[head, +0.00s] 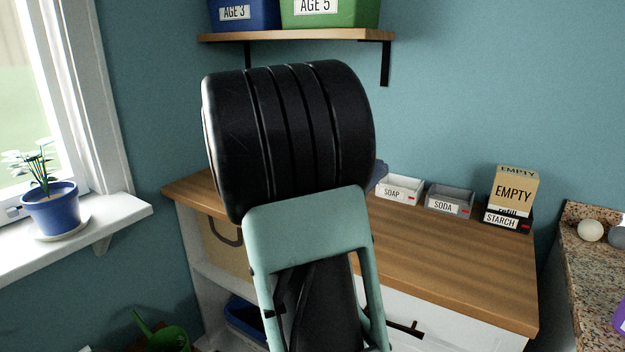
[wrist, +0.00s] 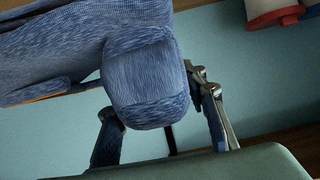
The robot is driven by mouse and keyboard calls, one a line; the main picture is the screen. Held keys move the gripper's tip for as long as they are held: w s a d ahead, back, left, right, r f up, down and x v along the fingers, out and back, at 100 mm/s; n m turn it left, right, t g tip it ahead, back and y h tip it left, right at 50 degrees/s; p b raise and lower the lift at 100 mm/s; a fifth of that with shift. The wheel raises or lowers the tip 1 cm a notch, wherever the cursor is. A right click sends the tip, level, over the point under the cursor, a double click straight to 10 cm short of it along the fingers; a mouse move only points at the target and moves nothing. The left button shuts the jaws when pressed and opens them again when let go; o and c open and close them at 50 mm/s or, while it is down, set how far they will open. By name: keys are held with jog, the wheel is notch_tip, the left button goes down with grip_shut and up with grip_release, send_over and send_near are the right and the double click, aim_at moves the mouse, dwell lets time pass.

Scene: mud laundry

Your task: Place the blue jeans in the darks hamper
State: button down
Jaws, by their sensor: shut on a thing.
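The blue jeans (wrist: 145,80) fill much of the wrist view as a folded, ribbed-looking blue bundle. My gripper (wrist: 162,120) is shut on the jeans, with one finger at each side of the fold. In the head view my own arm hides the gripper. Only a small dark blue bit of cloth (head: 380,174) shows at the arm's right edge, above the wooden counter; it looks like part of the jeans. No hamper with a readable darks label is in view.
SOAP (head: 400,190) and SODA (head: 450,200) trays and a STARCH tray (head: 508,218) with an EMPTY box line the counter's back (head: 440,255). A shelf (head: 300,36) with bins hangs above. A potted plant (head: 52,208) stands on the left sill. The counter's front right is clear.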

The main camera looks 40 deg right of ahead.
jog(key=shift+w+d+f, duration=0.55)
jog(key=shift+w+f, duration=0.9)
jog(key=shift+f, duration=0.3)
jog(key=shift+w+d+f, duration=0.55)
jog(key=shift+w+f, duration=0.85)
jog(key=shift+f, duration=0.4)
jog(key=shift+w+d+f, duration=0.55)
jog(key=shift+w+f, duration=0.9)
jog(key=shift+f, duration=0.3)
jog(key=shift+f, duration=0.1)
jog(key=c, duration=1.6)
grip_release()
jog(key=shift+f, duration=0.1)
jog(key=o, duration=0.4)
jog(key=shift+r, duration=0.2)
